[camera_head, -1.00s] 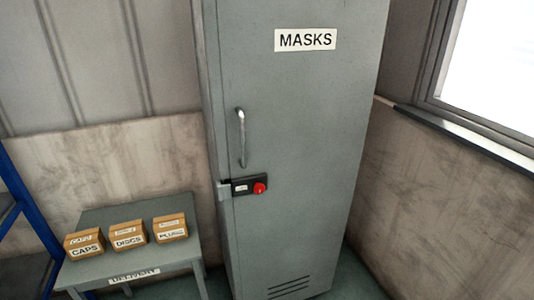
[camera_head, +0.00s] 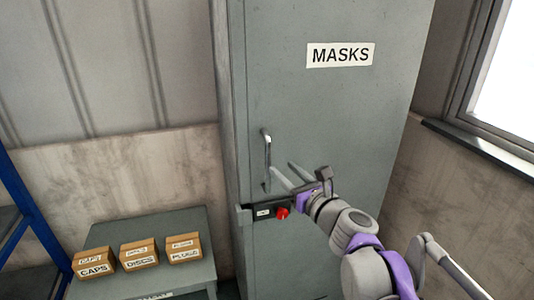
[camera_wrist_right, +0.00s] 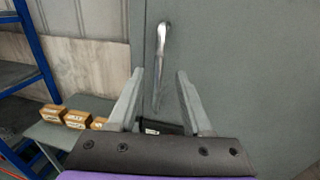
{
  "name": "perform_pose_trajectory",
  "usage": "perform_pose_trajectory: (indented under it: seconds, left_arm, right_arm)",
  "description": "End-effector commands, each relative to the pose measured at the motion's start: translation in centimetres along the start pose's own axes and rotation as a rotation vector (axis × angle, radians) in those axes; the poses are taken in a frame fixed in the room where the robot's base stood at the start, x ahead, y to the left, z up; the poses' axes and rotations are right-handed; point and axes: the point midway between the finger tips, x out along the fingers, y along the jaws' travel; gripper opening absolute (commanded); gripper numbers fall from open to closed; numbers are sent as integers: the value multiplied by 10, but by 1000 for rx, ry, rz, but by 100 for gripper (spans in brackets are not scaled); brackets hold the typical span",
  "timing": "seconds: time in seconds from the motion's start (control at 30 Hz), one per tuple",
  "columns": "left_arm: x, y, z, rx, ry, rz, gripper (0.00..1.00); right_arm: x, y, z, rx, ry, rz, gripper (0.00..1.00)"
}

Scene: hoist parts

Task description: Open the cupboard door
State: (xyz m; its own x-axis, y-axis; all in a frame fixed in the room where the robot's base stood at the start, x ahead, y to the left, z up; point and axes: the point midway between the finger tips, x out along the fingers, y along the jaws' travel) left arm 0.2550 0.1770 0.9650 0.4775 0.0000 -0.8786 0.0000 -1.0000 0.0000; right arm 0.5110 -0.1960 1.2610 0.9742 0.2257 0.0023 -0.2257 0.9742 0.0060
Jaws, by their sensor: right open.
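The grey cupboard door (camera_head: 330,110) with a MASKS label is shut. Its vertical metal handle (camera_head: 267,160) is near the door's left edge. Below the handle is a black latch (camera_head: 262,211) with a red knob (camera_head: 283,213). My right gripper (camera_head: 282,172) is open and empty, just right of the handle in the head view, in front of the door. In the right wrist view the handle (camera_wrist_right: 160,52) stands ahead, between the lines of the two open fingers (camera_wrist_right: 158,85), and appears apart from them. The latch (camera_wrist_right: 160,127) shows low between the fingers. My left gripper is not in view.
A small grey table (camera_head: 150,226) at lower left bears three boxes labelled CAPS (camera_head: 94,262), DISCS (camera_head: 139,254) and PLUGS (camera_head: 183,249). A blue shelf frame (camera_head: 35,215) stands at far left. A window (camera_head: 505,80) and its sill are on the right.

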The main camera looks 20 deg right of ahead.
Motion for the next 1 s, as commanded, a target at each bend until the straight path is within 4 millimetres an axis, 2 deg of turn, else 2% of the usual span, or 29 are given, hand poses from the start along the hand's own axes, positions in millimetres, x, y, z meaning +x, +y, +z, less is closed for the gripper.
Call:
perform_pose_trajectory:
  seconds: [0.2,0.43,0.6,0.87,1.0]
  left_arm:
    - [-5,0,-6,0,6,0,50]
    - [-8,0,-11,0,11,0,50]
    - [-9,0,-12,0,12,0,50]
    - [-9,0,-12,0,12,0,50]
    - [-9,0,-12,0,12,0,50]
  right_arm:
    - [44,2,2,-3,-1,5,50]
    - [78,2,1,-4,-1,4,50]
    - [88,2,0,-5,0,3,50]
    - [89,2,0,-5,0,3,50]
    - [89,2,0,-5,0,3,28]
